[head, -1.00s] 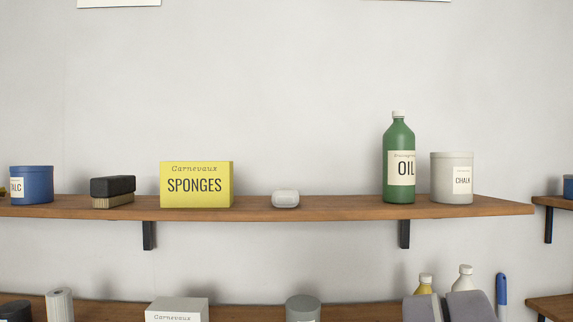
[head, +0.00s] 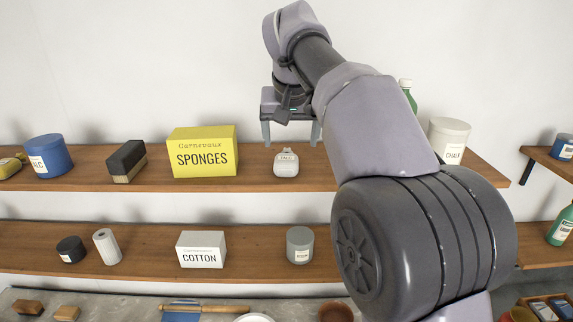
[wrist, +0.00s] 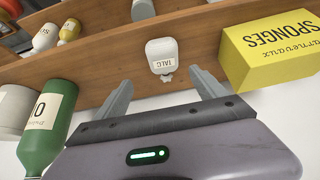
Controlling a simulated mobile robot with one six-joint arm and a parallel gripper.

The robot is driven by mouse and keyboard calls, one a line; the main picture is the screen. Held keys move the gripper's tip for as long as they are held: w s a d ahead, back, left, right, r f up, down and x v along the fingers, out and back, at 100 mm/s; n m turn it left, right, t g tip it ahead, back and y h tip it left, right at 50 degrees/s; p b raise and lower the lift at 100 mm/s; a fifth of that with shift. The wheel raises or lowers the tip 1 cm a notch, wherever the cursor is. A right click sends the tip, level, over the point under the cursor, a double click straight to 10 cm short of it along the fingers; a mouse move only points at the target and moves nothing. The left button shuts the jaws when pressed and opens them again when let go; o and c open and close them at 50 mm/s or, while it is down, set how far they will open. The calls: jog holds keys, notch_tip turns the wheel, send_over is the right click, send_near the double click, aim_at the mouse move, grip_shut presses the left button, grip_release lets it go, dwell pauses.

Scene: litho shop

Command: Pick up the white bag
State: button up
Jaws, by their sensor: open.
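The white bag (head: 286,163) is small, with a label reading TALC, and sits on the upper wooden shelf between the yellow sponges box and my arm. My gripper (head: 291,140) is open and empty, just above and around the bag's top in the head view, apparently not holding it. In the wrist view the bag (wrist: 162,54) appears upside down, beyond and between the two open fingertips (wrist: 160,84). A gap shows between the fingers and the bag.
The yellow sponges box (head: 203,153) stands close left of the bag. A green oil bottle (wrist: 50,120) and a chalk tub (head: 449,137) stand to the right, partly behind my arm. The upper shelf (head: 320,172) has clear room beside the bag. A lower shelf holds a cotton box (head: 201,250).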

aim_at(286, 155)
jog(key=x, duration=0.6)
jog(key=a+x, duration=0.1)
jog(key=x, duration=0.2)
jog(key=shift+w+r, duration=0.2)
jog(key=shift+w, duration=0.1)
jog(key=shift+s+d+r, duration=0.1)
jog(key=shift+s, duration=0.1)
jog(key=shift+c, duration=0.4)
jog(key=shift+s, duration=0.1)
jog(key=c, duration=1.4)
